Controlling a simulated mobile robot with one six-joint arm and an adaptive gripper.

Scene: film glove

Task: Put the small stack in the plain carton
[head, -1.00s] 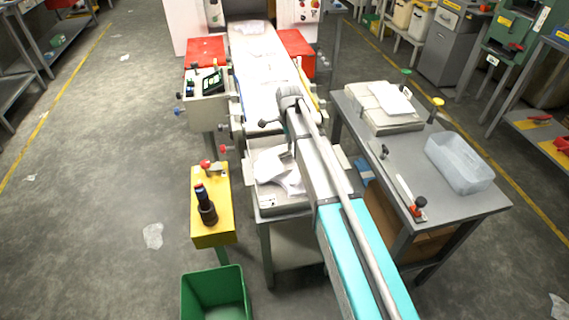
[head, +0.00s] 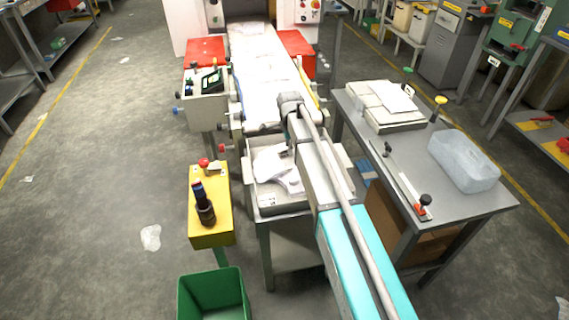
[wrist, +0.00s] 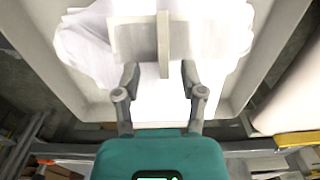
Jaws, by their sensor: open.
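White film sheets (head: 272,168) lie in a loose, rumpled pile in the grey tray (head: 262,202) at the end of the conveyor. I cannot tell a separate small stack within it. In the wrist view the white film (wrist: 85,45) fills most of the tray (wrist: 240,95), with a grey plate and upright rib (wrist: 163,45) above it. My gripper (wrist: 160,70) is open, its two fingers apart over the white film with nothing clearly held. In the head view my arm hides it.
The right-hand table (head: 445,205) holds stacked pale sheets (head: 385,105), a clear plastic bin (head: 463,160) and a sealing bar (head: 405,182). A yellow control post (head: 212,225) and green bin (head: 213,295) stand left of the tray. The floor farther left is mostly open.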

